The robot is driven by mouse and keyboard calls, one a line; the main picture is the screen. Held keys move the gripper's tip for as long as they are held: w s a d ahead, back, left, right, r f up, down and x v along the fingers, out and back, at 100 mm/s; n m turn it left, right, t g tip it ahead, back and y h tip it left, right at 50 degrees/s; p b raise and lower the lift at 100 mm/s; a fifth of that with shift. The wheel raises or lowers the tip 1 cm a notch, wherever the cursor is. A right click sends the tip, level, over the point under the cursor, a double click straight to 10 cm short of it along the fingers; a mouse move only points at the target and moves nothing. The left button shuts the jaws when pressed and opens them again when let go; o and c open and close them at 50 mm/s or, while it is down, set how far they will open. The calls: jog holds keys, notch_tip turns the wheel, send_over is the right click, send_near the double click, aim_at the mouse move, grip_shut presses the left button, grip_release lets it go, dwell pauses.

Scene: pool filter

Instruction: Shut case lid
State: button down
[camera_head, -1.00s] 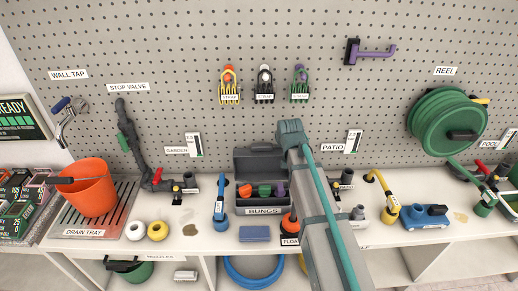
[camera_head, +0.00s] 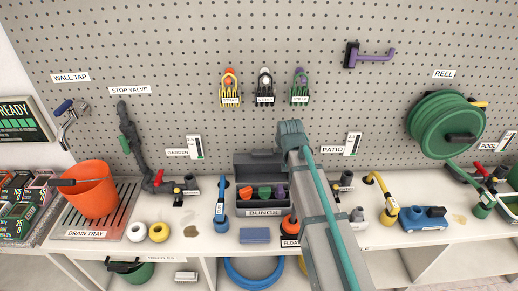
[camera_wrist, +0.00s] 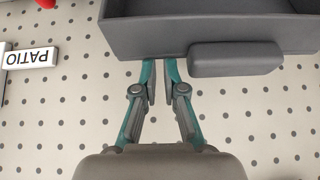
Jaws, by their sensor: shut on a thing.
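The dark grey case (camera_head: 245,208) labelled BUNGS stands on the bench with its lid (camera_head: 250,165) raised at the back. Several bungs (camera_head: 265,193) in green, orange and purple lie inside. In the wrist view, the grey lid (camera_wrist: 185,30) fills the top right, with a rounded tab (camera_wrist: 236,58) along its edge. My gripper (camera_wrist: 161,70) has its teal fingers close together at this edge, left of the tab, shut on the lid. The fingertips are partly hidden by the lid. In the head view, my arm hides the gripper.
The orange float (camera_head: 290,225) is at the case's right, beside my arm. The pegboard (camera_head: 200,60) is close behind. Yellow and white rolls lie further left.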

jog(key=s+g, duration=0.1)
jog(key=s+g+p, duration=0.1)
jog(key=s, duration=0.1)
jog(key=s+d+g+p, duration=0.1)
jog(key=shift+s+d+f+h, duration=0.1)
jog(key=shift+s+f+h, duration=0.25)
jog(key=shift+s+h, duration=0.05)
jog(key=shift+d+r, duration=0.1)
